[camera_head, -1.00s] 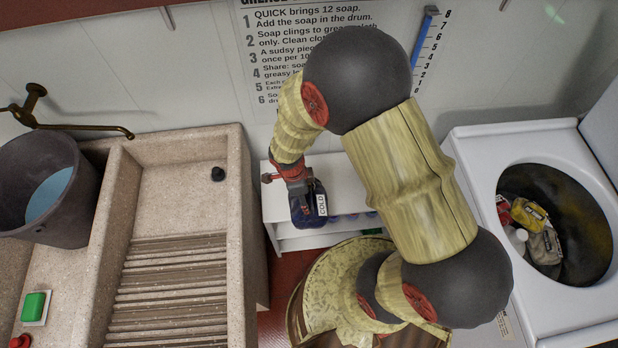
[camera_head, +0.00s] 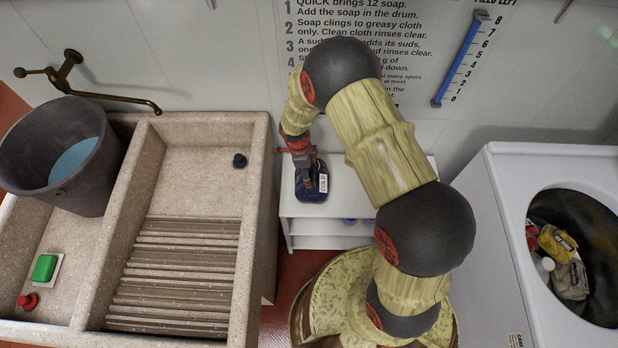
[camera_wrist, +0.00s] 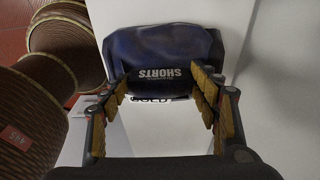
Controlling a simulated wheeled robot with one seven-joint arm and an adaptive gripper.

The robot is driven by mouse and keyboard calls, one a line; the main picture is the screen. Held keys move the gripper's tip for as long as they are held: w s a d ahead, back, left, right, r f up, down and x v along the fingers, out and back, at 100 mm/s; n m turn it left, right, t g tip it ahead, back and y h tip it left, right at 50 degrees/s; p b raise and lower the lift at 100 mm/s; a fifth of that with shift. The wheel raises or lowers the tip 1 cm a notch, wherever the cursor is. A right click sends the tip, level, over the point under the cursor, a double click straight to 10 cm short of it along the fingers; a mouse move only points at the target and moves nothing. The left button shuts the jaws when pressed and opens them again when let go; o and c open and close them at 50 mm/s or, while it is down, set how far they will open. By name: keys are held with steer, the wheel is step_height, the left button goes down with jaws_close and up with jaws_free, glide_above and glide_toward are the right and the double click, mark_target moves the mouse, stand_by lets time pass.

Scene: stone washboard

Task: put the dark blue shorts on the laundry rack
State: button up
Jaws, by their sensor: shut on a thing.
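The dark blue shorts (camera_head: 311,192) are a small folded bundle at the left end of the white shelf unit's top (camera_head: 348,190), which looks like the laundry rack. In the wrist view the shorts (camera_wrist: 160,45) bear the word SHORTS. My gripper (camera_head: 301,170) is shut on their near edge; its two fingers (camera_wrist: 165,82) show on either side in the wrist view. A white COLD label (camera_head: 323,183) shows beside the shorts and is partly hidden in the wrist view. I cannot tell whether the shorts touch the rack top.
A stone washboard sink (camera_head: 255,220) stands on the left, with a grey bucket (camera_head: 85,185) and a brass tap (camera_head: 110,97). A white washer (camera_head: 500,220) on the right holds several cloths. The rack top right of the shorts is clear. Small blue items show on a lower shelf.

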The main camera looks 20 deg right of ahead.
steer(key=shift+w+f, duration=0.2)
steer(key=shift+f, duration=0.25)
steer(key=shift+f+b, duration=0.35)
steer(key=shift+f, duration=0.9)
steer(key=shift+f, duration=0.1)
steer(key=shift+f, duration=0.1)
steer(key=o, duration=1.7)
steer(key=shift+o, duration=0.2)
